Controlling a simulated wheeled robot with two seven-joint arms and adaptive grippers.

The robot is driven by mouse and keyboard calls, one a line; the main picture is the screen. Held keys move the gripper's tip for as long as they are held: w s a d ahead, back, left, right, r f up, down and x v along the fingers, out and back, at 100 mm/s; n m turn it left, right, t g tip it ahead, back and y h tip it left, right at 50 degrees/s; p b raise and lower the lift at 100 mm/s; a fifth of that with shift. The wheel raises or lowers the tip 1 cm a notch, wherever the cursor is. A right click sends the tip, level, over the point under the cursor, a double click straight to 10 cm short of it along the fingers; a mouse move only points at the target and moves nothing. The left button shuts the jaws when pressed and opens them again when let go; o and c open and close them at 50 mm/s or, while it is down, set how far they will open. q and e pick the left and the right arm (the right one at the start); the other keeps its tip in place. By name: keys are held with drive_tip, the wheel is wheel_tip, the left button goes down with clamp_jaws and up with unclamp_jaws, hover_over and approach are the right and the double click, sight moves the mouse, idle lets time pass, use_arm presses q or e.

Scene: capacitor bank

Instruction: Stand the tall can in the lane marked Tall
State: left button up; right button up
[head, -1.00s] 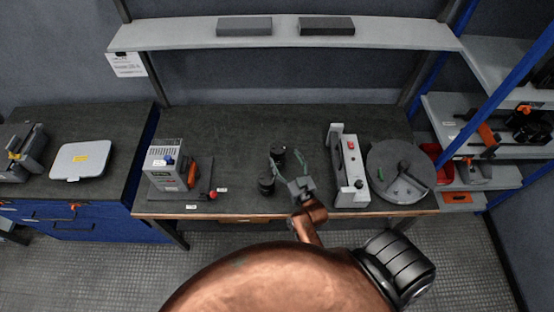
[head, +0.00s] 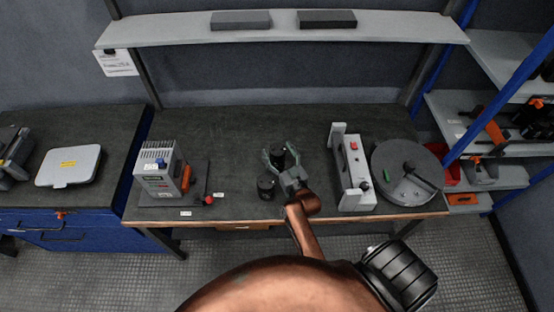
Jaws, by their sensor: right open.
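Two dark cylindrical cans stand upright on the dark workbench (head: 235,130), left of my right gripper's wrist. The rear can (head: 277,157) is between the spread greenish fingers of my right gripper (head: 281,152), one finger on each side. I cannot tell whether the fingers touch it. The front can (head: 266,187) stands nearer the bench's front edge, outside the fingers. Which can is the tall one is not clear. Small white labels, one at the front edge (head: 186,213) and one farther back (head: 219,194), are too small to read. My left gripper is not in view.
A grey boxy device (head: 156,165) and a red-knobbed lever (head: 208,199) stand at the bench's left. A white instrument (head: 355,172) and a round grey turntable (head: 402,190) stand to the right. A shelf (head: 180,34) hangs above. The bench's rear middle is clear.

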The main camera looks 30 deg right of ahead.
drive_tip(key=shift+c, duration=0.5)
clamp_jaws()
drive_tip(key=shift+r, duration=0.15)
idle(0.4)
